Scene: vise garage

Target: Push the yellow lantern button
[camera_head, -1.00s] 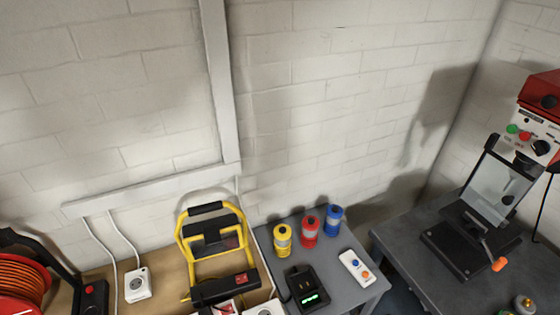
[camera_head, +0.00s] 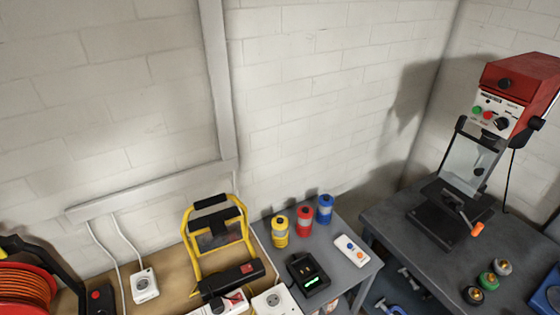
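The yellow lantern (camera_head: 280,233) stands upright on the grey table, leftmost of three small lanterns. It has a yellow top and base with a pale middle band. A red lantern (camera_head: 304,222) and a blue lantern (camera_head: 324,210) stand to its right, slightly farther back. The button on the yellow lantern is too small to make out. Neither of my grippers shows in the head view.
A charger with a green display (camera_head: 308,275) and a white remote (camera_head: 351,250) lie in front of the lanterns. A yellow-framed work light (camera_head: 220,240) stands at left. A red drill press (camera_head: 515,90) stands on the right bench (camera_head: 400,215). A gap separates the tables.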

